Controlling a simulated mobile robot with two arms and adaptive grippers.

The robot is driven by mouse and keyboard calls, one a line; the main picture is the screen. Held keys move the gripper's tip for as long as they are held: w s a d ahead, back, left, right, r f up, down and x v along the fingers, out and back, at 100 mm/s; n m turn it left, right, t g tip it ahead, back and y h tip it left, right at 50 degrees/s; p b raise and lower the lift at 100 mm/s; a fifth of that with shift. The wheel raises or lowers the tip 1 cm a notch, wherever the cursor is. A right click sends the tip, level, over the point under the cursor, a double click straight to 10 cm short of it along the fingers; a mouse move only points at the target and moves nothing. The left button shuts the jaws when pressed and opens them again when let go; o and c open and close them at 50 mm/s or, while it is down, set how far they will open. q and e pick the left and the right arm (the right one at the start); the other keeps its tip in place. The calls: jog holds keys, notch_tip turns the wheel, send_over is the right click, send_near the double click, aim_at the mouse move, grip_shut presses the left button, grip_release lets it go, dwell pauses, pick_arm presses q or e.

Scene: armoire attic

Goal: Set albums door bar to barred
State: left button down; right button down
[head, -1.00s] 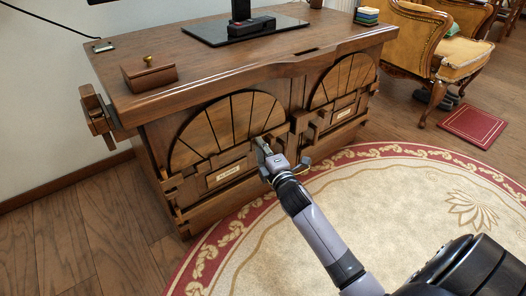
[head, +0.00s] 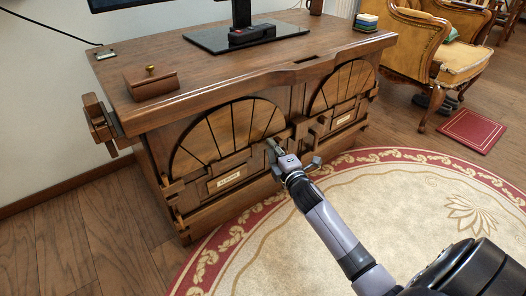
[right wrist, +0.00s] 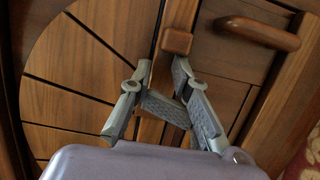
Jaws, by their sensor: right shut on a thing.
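The wooden desk has two doors with fan-shaped arched panels, a left door (head: 225,130) and a right door (head: 342,88). Each has a small pale label, the left one (head: 229,179) and the right one (head: 345,107), too small to read surely. My right gripper (head: 274,148) is at the right edge of the left door. In the right wrist view its fingers (right wrist: 160,85) are closed around a narrow wooden piece of the door bar, just below a square wooden knob (right wrist: 177,41). The fingers hide part of that piece. My left gripper is not in view.
A wooden bracket (head: 98,120) sticks out at the desk's left side. A small lidded box (head: 150,84) and a monitor stand (head: 245,36) are on the desk top. A round rug (head: 400,200) lies in front, with a yellow chair (head: 430,50) behind it.

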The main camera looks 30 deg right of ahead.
jog(key=s+a, duration=0.2)
jog(key=s, duration=1)
jog(key=shift+r, duration=0.1)
